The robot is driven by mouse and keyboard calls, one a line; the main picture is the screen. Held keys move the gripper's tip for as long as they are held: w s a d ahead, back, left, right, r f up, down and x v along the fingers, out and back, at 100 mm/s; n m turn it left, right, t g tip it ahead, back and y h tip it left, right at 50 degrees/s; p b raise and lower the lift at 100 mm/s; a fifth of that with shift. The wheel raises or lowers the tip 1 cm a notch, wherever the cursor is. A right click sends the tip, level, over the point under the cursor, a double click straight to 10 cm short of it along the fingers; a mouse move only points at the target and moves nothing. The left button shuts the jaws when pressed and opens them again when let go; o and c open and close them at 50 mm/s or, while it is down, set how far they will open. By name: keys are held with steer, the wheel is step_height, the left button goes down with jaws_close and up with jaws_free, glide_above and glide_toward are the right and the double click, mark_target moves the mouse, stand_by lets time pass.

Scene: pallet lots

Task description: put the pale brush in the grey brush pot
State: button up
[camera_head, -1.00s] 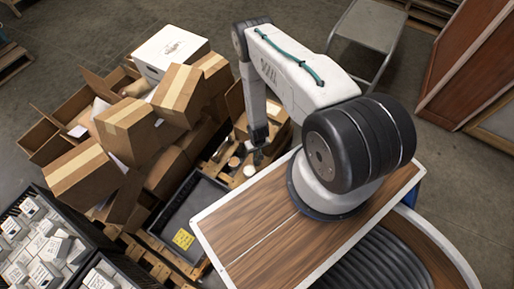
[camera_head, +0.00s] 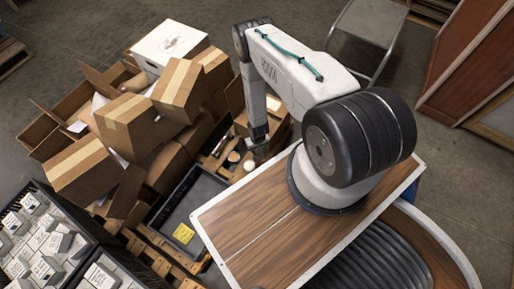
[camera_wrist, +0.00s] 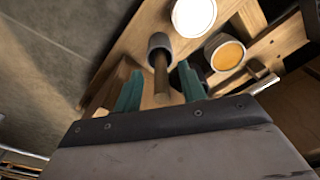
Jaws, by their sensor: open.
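In the wrist view my gripper (camera_wrist: 159,69) is open, with one teal finger on each side of a brown stick (camera_wrist: 161,78) that looks like a brush handle. The stick's far end is at the mouth of a small grey pot (camera_wrist: 158,42); I cannot tell how deep it goes. The stick looks brown here, so I cannot be sure it is the pale brush. A thin pale piece (camera_wrist: 265,84) shows at the right, partly hidden by my gripper. In the head view my gripper (camera_head: 255,150) is small and dark above the pallet, and the pot is not clear.
A white round tin (camera_wrist: 193,15) and a tin with orange contents (camera_wrist: 226,53) stand close by on the wooden pallet (camera_wrist: 135,43). In the head view a black tray (camera_head: 205,195) with a yellow label and heaped cardboard boxes (camera_head: 128,122) lie left of my arm.

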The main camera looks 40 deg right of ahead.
steer(key=shift+s, duration=0.1)
steer(key=shift+s, duration=0.15)
stand_by(0.3)
steer(key=shift+s+a, duration=0.1)
